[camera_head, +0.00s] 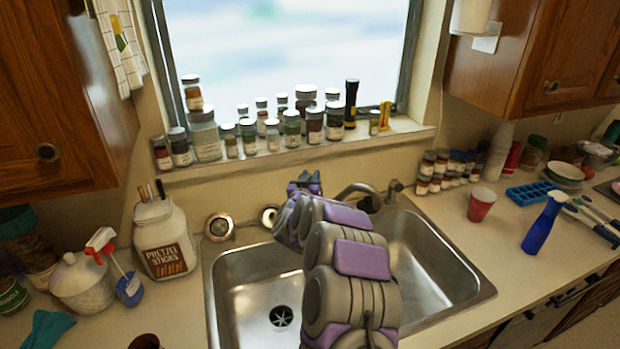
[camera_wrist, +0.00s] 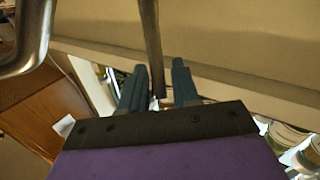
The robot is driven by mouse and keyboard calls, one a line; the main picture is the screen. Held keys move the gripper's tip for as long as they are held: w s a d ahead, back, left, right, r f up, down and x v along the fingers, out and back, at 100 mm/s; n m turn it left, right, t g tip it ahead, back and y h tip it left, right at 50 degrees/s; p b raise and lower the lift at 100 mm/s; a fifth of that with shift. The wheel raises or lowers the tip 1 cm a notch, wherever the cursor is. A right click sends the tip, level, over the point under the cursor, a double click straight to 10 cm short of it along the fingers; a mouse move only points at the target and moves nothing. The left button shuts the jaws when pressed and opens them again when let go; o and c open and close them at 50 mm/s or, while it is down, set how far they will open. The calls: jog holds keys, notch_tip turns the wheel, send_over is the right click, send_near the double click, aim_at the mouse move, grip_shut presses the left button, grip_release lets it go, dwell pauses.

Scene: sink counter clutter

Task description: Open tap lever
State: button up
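The tap's curved metal spout (camera_head: 352,189) rises behind the sink in the head view, to the right of my gripper (camera_head: 305,180). In the wrist view, a spout-like curved metal tube (camera_wrist: 30,45) shows at upper left. A thin dark metal rod (camera_wrist: 152,45), which looks like the tap lever, comes down from the top edge. Its end lies between the two blue-grey fingers of my gripper (camera_wrist: 159,85). The fingers stand apart, with visible gaps, and I cannot tell whether either touches the rod. My arm hides part of the tap's base in the head view.
The double sink (camera_head: 455,262) lies below my arm. Several jars stand on the windowsill (camera_head: 385,134) behind. A pretzel jar (camera_head: 163,236) is at left. A red cup (camera_head: 481,204) and blue spray bottle (camera_head: 543,224) stand at right. A small metal fixture (camera_head: 394,190) stands right of the spout.

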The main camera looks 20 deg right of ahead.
grip_shut()
dwell(0.3)
